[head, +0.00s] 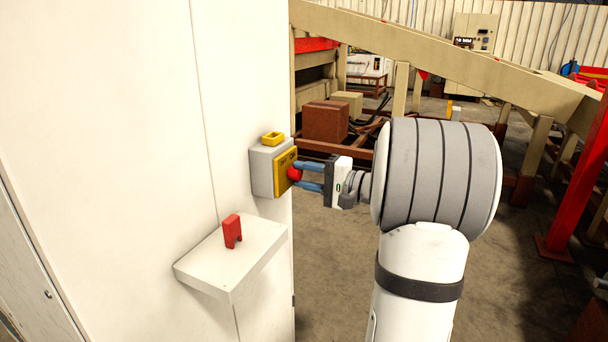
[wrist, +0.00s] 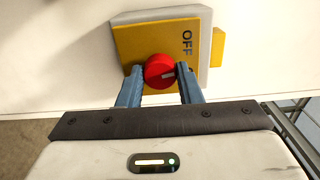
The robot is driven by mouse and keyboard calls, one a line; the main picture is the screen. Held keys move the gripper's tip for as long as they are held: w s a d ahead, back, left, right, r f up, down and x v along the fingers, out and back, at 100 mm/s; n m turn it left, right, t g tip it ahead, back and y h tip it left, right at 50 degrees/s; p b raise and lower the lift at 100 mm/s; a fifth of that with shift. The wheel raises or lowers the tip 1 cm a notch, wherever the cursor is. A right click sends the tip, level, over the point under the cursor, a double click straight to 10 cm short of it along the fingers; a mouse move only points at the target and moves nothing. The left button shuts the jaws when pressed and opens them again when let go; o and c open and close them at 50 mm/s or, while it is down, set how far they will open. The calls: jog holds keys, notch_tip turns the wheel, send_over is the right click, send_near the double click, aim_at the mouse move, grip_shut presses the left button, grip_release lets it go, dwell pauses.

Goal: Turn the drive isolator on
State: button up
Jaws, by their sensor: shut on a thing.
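The drive isolator (head: 263,172) is a grey box with a yellow front plate (wrist: 130,40), fixed to the white cabinet wall. Its red round knob (wrist: 159,71) sits in the middle of the yellow plate and also shows in the head view (head: 294,174). The fingers also show in the wrist view (wrist: 160,80).
A yellow bracket-like piece (head: 272,138) sits on top of the isolator. Below it, a wall shelf (head: 205,262) carries a small red clip-like part (head: 232,231). Beige machine framing (head: 440,50) and a red post (head: 580,180) stand behind and right of my arm.

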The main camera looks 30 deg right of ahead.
jog(key=m+p, duration=0.3)
jog(key=m, duration=0.2)
jog(key=shift+m, duration=0.3)
jog(key=m+p, duration=0.3)
jog(key=m, duration=0.1)
jog(key=shift+f+m+p, duration=0.1)
jog(key=shift+m+p, duration=0.45)
jog(key=shift+m, duration=0.15)
jog(key=shift+s+f, duration=0.1)
jog(key=o, duration=1)
jog(key=shift+r, duration=0.2)
jog(key=v, duration=0.7)
jog(key=shift+s+d, duration=0.25)
jog(key=shift+s, duration=0.1)
